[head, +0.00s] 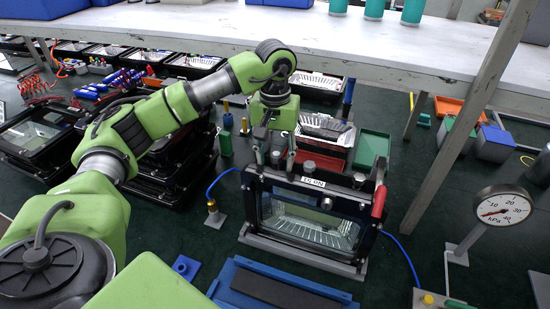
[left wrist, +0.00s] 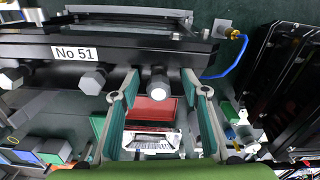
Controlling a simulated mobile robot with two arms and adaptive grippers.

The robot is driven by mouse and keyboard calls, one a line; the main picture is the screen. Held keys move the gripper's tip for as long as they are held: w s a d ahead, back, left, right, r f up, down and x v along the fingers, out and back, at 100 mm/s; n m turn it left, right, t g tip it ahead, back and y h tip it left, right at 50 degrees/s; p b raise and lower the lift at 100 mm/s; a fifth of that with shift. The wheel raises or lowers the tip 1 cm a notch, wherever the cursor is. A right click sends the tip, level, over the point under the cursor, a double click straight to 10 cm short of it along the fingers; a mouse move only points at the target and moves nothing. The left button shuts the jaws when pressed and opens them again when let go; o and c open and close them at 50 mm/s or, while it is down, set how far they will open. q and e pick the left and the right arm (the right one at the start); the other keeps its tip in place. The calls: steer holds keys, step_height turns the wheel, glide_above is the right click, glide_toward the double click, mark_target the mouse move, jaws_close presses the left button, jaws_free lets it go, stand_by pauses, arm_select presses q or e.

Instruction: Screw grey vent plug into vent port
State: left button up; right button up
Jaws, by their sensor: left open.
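The floodlight housing labelled No 51 (head: 312,215) stands upright on a grey stand, its glass facing me; its dark edge also shows in the left wrist view (left wrist: 130,55). Several plug-like fittings stick out of that edge. One, dark with a pale round end (left wrist: 158,86), sits between the fingers of my left gripper (left wrist: 160,97). A grey hex-headed one (left wrist: 93,82) is outside the fingers, beside it. I cannot tell which is the vent plug, or how far it is screwed in. In the head view my left gripper (head: 276,150) is open above the housing's top edge, with a gap around the fitting.
A red-handled clamp (head: 379,201) stands at the housing's right side. A pressure gauge (head: 501,208) stands further right. Red (head: 320,162) and green (head: 372,148) trays lie behind. A blue tray (head: 275,287) is in front. Brass and green fittings (head: 225,142) stand left.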

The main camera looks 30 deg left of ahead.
mark_target(275, 155)
arm_select(q)
steer(key=shift+a+r+p, duration=0.1)
steer(key=shift+r+p, duration=2)
steer(key=shift+r, duration=1.4)
steer(key=shift+f, duration=0.1)
